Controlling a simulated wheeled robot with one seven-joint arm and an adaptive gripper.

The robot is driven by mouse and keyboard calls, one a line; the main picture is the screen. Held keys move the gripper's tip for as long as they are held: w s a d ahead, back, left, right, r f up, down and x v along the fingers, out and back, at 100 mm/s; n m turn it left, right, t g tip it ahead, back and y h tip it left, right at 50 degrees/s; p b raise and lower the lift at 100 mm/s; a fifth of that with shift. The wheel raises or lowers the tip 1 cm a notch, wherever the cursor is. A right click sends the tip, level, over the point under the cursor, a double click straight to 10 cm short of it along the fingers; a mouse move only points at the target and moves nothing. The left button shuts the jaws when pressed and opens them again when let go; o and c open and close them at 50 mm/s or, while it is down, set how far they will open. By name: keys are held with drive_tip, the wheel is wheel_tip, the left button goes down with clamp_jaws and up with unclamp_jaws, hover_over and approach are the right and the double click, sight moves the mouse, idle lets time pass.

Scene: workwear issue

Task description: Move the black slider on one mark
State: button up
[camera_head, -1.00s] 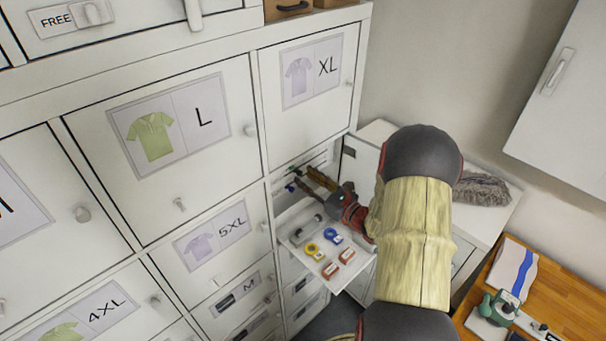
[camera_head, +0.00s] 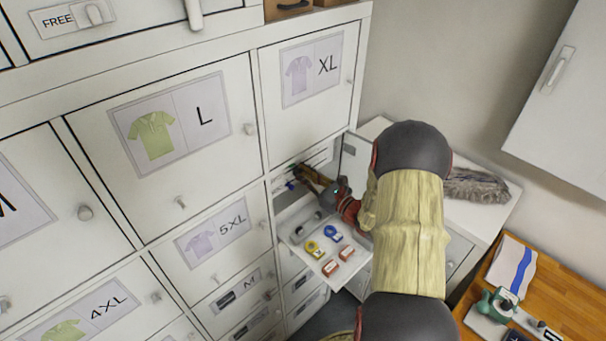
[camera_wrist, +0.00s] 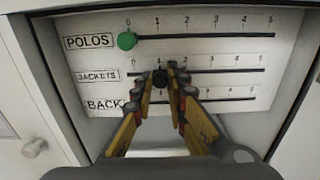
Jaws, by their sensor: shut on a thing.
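A white scale board (camera_wrist: 215,52) in the wrist view has three slotted rows. The black slider (camera_wrist: 160,78) is on the middle row, marked JACKETS, close to the mark 1. My gripper (camera_wrist: 163,80) is shut on it, one finger on each side. The green slider (camera_wrist: 126,41) sits at 0 on the top row, marked POLOS. The bottom row's label is partly hidden by my left finger, and its slider is hidden in this view. In the head view my gripper (camera_head: 303,173) reaches into the compartment under the XL door; a small blue slider (camera_head: 290,185) shows beside it.
Below my gripper a pulled-out tray (camera_head: 310,257) holds yellow and blue tape measures and red-and-white items. Cabinet doors (camera_head: 160,150) close in the left. A grey brush-like item (camera_head: 475,186) lies on a white top at right.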

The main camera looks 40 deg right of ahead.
clamp_jaws()
drive_tip(key=shift+d, duration=0.1)
drive_tip(key=d+b, duration=0.1)
drive_tip(key=d, duration=0.2)
drive_tip(key=shift+w+d+b, duration=0.1)
drive_tip(key=shift+d+b, duration=0.1)
drive_tip(key=shift+b, duration=0.1)
drive_tip(key=o, duration=0.7)
unclamp_jaws()
drive_tip(key=shift+o, duration=0.2)
drive_tip(key=s+d, duration=0.1)
drive_tip(key=s, duration=1.1)
